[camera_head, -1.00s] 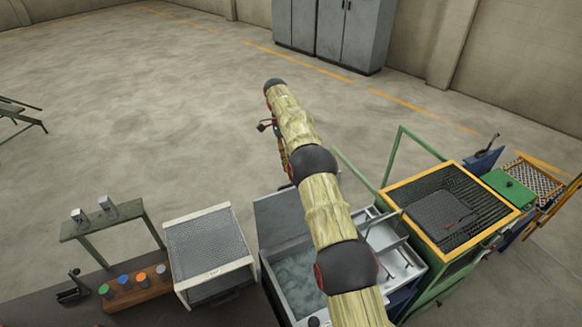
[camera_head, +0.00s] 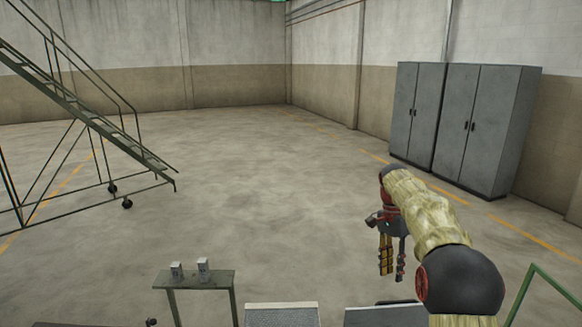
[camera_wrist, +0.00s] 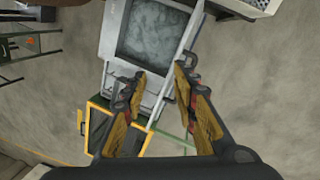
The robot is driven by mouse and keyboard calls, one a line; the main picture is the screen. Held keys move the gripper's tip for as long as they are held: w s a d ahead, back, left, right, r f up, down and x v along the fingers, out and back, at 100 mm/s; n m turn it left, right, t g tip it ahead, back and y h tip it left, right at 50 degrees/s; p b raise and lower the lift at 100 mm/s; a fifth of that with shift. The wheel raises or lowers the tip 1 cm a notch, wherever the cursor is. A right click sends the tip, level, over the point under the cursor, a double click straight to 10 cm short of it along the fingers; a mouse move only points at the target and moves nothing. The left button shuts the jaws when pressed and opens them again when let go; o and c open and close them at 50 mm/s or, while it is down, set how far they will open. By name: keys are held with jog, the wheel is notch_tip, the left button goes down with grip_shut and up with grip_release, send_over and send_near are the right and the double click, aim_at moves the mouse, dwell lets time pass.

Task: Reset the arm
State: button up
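My arm, in a pale yellow sleeve with dark joints, reaches out from the lower right in the head view. My gripper (camera_head: 393,264) hangs at its far end with the fingers pointing down. In the wrist view my gripper (camera_wrist: 155,80) has its two yellow-and-black fingers spread apart, with nothing between them. Beyond the fingers, the wrist view shows a grey tank of cloudy liquid (camera_wrist: 154,36) and a yellow-edged frame (camera_wrist: 99,127). The gripper appears well above them and touches nothing.
A small green stand (camera_head: 194,279) holds two metal pieces at the bottom. Grey cabinets (camera_head: 462,126) stand by the right wall. A wheeled green stair (camera_head: 75,105) is at the left. A green rail (camera_head: 545,290) rises at lower right. The middle floor is clear.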

jog(key=s+a+n+t+b, duration=0.2)
jog(key=s+a+n+b, duration=0.25)
jog(key=s, duration=0.55)
jog(key=s+a+n+t+b, duration=0.3)
jog(key=s+b, duration=0.3)
jog(key=s, duration=0.4)
jog(key=s+a+f+n+t+b, duration=0.3)
jog(key=s+f+n+b, duration=0.2)
jog(key=s+f, duration=1)
jog(key=s+b, duration=0.3)
jog(key=s, duration=0.1)
jog(key=shift+s+f+n, duration=0.2)
jog(key=shift+n, duration=0.15)
jog(key=shift+a, duration=0.1)
